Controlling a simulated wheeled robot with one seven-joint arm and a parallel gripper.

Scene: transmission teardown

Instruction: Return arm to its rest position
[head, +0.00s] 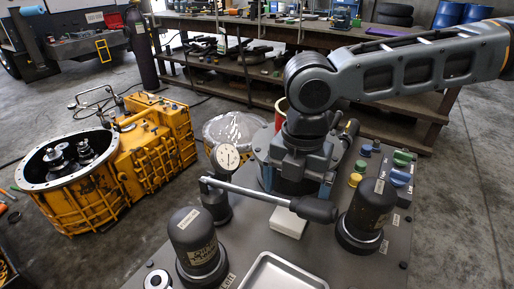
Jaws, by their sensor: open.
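My arm reaches in from the upper right, bends at a grey joint and points down over the grey work table (385,262). I cannot tell whether the gripper touches the fixture. Nothing is visible between the jaws.
Dark capped cylinders (194,243) (369,212) stand on the table, with a dial gauge (227,157), a metal tray (282,272) and coloured knobs (355,180). A yellow gearbox housing (150,150) is on the floor at left. A cluttered workbench (240,32) stands behind. Floor at far right is clear.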

